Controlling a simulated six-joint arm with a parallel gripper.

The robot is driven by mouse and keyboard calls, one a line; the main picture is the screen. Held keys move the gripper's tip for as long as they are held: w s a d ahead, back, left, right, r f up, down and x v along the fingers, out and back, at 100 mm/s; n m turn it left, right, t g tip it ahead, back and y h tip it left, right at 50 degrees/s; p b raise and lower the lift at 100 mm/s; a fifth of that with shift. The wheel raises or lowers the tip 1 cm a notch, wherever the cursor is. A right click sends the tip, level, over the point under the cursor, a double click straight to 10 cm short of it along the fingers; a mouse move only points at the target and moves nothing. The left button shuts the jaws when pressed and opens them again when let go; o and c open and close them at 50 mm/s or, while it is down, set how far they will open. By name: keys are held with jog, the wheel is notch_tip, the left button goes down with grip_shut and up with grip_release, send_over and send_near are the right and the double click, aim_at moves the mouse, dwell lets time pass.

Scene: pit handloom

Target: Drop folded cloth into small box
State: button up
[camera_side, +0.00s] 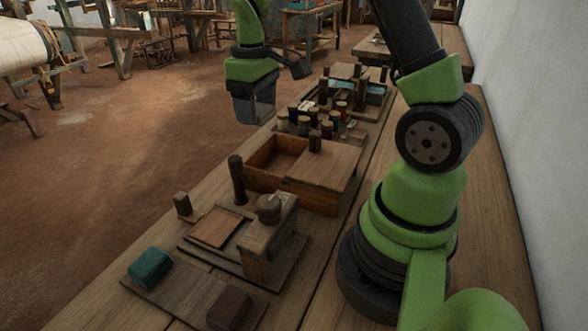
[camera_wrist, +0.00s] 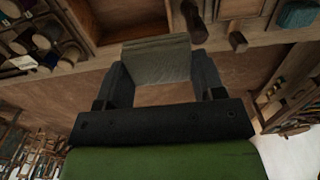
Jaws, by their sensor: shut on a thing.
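My gripper (camera_side: 254,104) hangs high near the far left edge of the bench, on the box's side. In the wrist view, its two dark fingers (camera_wrist: 160,75) are shut on a grey-green folded cloth (camera_wrist: 157,58). The small wooden box (camera_side: 272,178) stands on the bench, below and right of my gripper in the side view. Its left part is open and looks empty; its right part is covered by a flat lid. In the wrist view, the box (camera_wrist: 92,22) shows just beyond the cloth, which hides part of it.
Several spools (camera_side: 310,117) stand beyond the box, with a tray (camera_side: 372,97) behind them. A dark upright peg (camera_side: 237,180) stands close to the box. Nearer are a wooden press-like stand (camera_side: 266,240) and a teal block (camera_side: 149,266) on a board. Floor lies left of the bench.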

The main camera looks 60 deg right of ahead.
jog(key=d, duration=0.8)
notch_tip(320, 180, down, 6)
jog(key=shift+s, duration=0.4)
jog(key=shift+f, duration=0.1)
jog(key=o, duration=1)
jog(key=shift+o, duration=0.2)
notch_tip(320, 180, up, 10)
